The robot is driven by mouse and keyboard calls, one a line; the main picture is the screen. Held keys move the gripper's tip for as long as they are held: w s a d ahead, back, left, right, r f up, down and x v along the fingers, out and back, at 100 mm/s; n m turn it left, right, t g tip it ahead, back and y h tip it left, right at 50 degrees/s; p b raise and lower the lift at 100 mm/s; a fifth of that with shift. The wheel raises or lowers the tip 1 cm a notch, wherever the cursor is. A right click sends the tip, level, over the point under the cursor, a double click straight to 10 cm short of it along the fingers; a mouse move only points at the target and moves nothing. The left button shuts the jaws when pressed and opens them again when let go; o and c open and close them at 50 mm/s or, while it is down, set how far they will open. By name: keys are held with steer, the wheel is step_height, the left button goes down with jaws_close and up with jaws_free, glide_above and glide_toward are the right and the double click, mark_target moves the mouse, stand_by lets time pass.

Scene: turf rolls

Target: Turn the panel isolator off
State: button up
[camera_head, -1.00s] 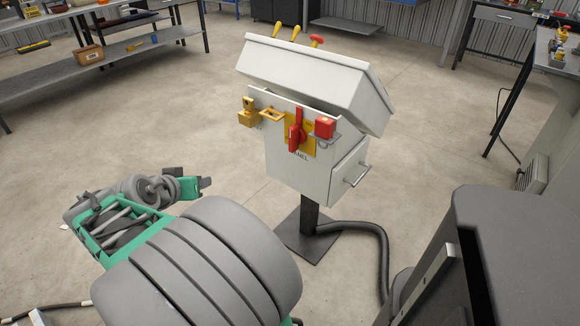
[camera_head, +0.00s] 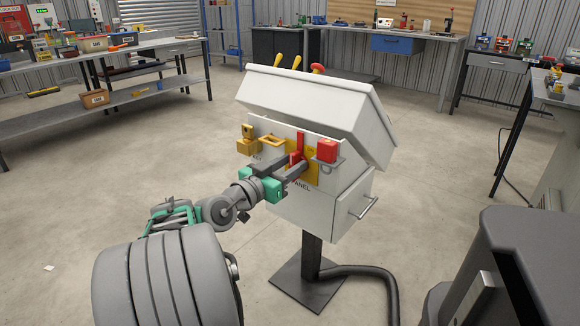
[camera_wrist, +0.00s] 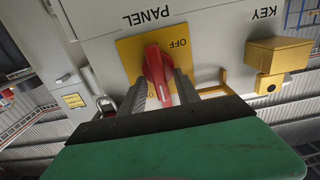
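The panel isolator is a red rotary handle (camera_head: 301,139) on a yellow plate (camera_head: 316,172) on the front of a white panel box (camera_head: 318,208). The handle stands about upright, its long end up. In the wrist view, which is upside down, the red handle (camera_wrist: 155,65) lies between my two grey fingers, with the word OFF printed beside it on the yellow plate (camera_wrist: 128,48). A second mark is mostly hidden. My gripper (camera_head: 294,164) is at the plate, its fingers apart, one on each side of the handle. Whether either finger touches it is unclear.
Right of the handle is a red block (camera_head: 327,151) with a shackle below. To the left are a yellow frame (camera_head: 271,141) and a yellow key box (camera_head: 246,146). Levers and a red knob (camera_head: 317,68) top the cabinet.

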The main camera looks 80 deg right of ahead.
jaws_close()
stand_by(0.4)
stand_by(0.4)
steer(key=shift+w+d+f+n+p, duration=0.1)
steer(key=shift+w+f+n+p, duration=0.1)
steer(key=shift+n+p, duration=2.55)
steer(key=shift+w+d+f+n+p, duration=0.1)
steer(key=shift+w+f+n+p, duration=0.1)
steer(key=shift+n+p, duration=2.55)
steer(key=shift+w+f+n+p, duration=0.2)
steer(key=shift+n+p, duration=1.7)
steer(key=shift+n, duration=1.6)
